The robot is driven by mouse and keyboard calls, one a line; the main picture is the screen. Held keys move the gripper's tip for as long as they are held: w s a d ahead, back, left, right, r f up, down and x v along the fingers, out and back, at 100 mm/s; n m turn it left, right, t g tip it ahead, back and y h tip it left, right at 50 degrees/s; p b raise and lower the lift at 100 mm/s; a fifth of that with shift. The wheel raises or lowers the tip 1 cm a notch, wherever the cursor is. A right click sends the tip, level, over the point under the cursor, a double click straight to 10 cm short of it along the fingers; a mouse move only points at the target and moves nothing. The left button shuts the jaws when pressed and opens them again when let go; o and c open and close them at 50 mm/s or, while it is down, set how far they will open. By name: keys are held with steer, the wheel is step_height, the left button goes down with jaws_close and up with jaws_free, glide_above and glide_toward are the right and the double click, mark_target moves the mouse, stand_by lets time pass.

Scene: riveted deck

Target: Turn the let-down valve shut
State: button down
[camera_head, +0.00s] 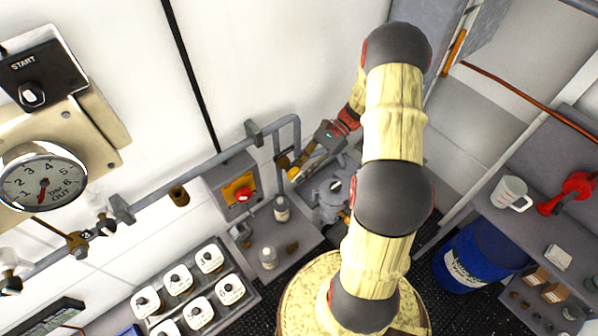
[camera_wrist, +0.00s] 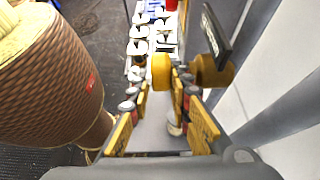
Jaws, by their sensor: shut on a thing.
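A yellow valve handle (camera_wrist: 162,70) sits between my fingertips in the wrist view, beside a brass-coloured valve body (camera_wrist: 213,70). It appears to be the let-down valve. In the head view the valve (camera_head: 283,161) is small, on the grey pipe at the wall, and partly hidden by my gripper. My gripper (camera_head: 293,172) reaches it from the right, its wrist angled down and left. In the wrist view my gripper's yellow-padded fingers (camera_wrist: 163,82) are shut on the handle. How far the handle is turned cannot be told.
Grey pipe (camera_head: 190,184) runs along the wall beside the valve. A box with a red button (camera_head: 243,195) is just below left. A blue drum (camera_head: 478,258) stands right.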

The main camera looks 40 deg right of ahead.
steer(key=y, duration=0.1)
steer(key=f+y+b, duration=0.1)
steer(key=y, duration=0.1)
steer(key=shift+a+y+b, duration=0.15)
steer(key=shift+y+b, duration=0.65)
steer(key=shift+y, duration=0.4)
steer(key=c, duration=1.9)
jaws_free()
steer(key=d, duration=0.7)
steer(key=shift+w+d, duration=0.15)
steer(key=shift+d, duration=0.1)
